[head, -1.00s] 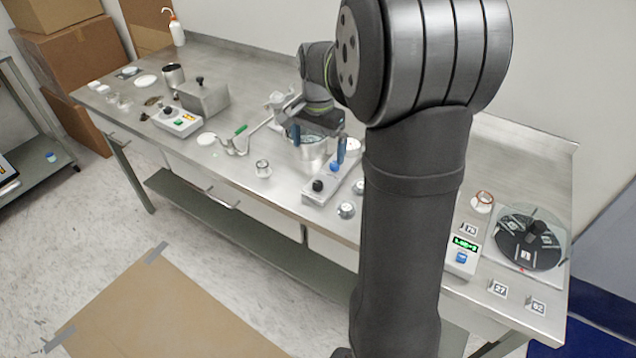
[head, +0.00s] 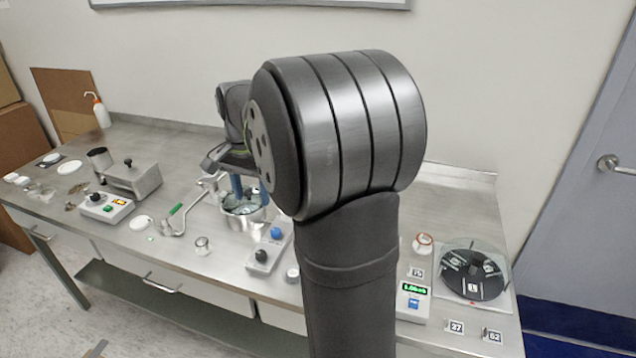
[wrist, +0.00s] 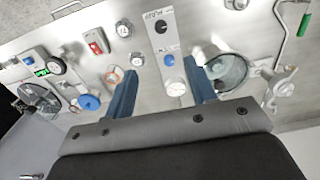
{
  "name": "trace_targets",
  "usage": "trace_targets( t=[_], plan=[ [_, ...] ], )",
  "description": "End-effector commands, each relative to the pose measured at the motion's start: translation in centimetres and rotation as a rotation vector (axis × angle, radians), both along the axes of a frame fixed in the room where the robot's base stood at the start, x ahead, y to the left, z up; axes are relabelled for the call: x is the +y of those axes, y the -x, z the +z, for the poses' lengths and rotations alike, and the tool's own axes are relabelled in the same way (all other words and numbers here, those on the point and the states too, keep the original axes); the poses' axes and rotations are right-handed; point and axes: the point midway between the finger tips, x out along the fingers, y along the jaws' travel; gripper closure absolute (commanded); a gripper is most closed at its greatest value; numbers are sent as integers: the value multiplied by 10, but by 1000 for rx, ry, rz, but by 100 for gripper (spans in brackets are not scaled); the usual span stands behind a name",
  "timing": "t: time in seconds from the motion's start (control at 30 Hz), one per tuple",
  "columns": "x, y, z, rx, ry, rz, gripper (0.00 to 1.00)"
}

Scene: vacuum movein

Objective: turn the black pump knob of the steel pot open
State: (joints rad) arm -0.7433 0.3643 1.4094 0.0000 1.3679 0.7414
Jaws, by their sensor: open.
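The steel pot (head: 236,221) stands at the middle of the bench and shows as a round glass-topped vessel in the wrist view (wrist: 228,70). In front of it is a grey control box (head: 268,247) with a black knob (head: 261,256) and a blue knob (head: 277,234). My arm partly hides the gripper in the head view.
A tool with a green handle (head: 176,209) and a small jar (head: 202,245) lie left of the pot. A scale (head: 413,304) and a black disc (head: 473,275) are at the right. Bare bench lies in front of the disc, beside small numbered tags (head: 455,327).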

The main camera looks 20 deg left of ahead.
Motion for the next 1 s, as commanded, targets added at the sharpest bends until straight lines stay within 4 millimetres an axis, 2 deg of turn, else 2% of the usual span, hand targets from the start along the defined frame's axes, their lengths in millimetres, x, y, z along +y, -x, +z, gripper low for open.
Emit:
trace_targets(
  t=[0.17,0.5,0.6,0.83,1.0],
  plan=[
    [0,0,-2,1,0,117,51],
    [1,-1,-11,0,0,725,51],
    [1,-1,-13,1,0,858,51],
    [0,-1,-18,2,0,981,51],
    [0,-1,-39,3,1,982,51]
  ],
)
